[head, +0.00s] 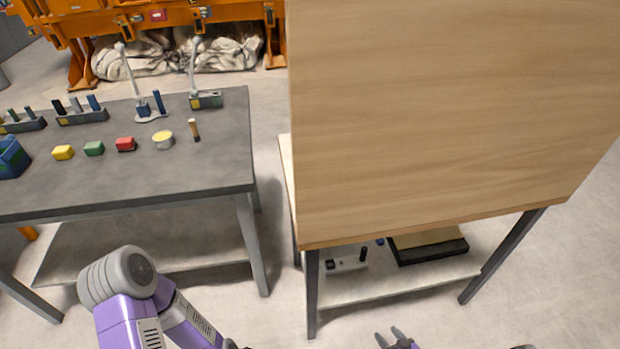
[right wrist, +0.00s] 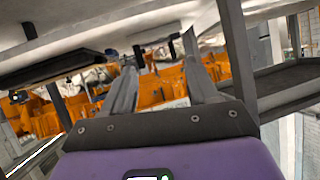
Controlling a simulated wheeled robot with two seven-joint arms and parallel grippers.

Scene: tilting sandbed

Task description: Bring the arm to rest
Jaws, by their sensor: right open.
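A grey table (head: 200,170) at left holds coloured blocks, a yellow-topped round tin (head: 163,140) and small racks. A lower shelf (head: 400,287) under the wooden top carries a black tray (head: 430,249). An orange frame (head: 150,18) stands behind. Bare floor lies between the tables.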

